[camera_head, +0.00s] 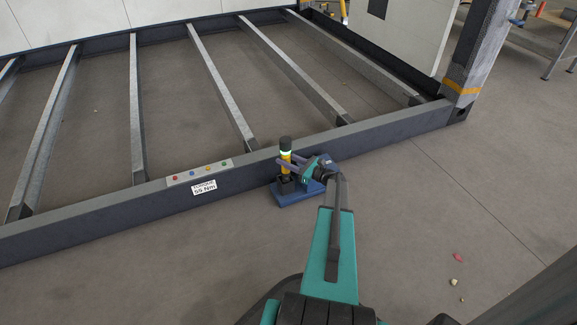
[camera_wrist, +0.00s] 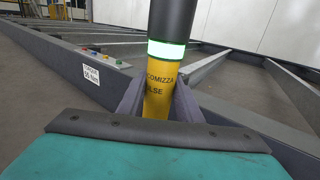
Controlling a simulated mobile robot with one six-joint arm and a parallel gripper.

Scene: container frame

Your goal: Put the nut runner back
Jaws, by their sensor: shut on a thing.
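The nut runner (camera_head: 285,147) is an upright yellow tool with a black top and a glowing pale green ring. In the wrist view the nut runner (camera_wrist: 160,102) stands between the two grey fingers, with dark lettering on its yellow body. My gripper (camera_head: 288,164) is shut on that yellow body from the right. A blue base (camera_head: 293,197) with dark holder blocks sits on the floor against the frame's front beam, under the tool. The tool's lower end is hidden among the blocks, so I cannot tell whether it is fully seated.
The frame's long front beam (camera_head: 390,132) runs just behind the base. It carries a strip of coloured buttons (camera_head: 199,172) and a white torque label (camera_head: 203,187) to the left. Floor in front is open, with small scraps (camera_head: 453,282) at right.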

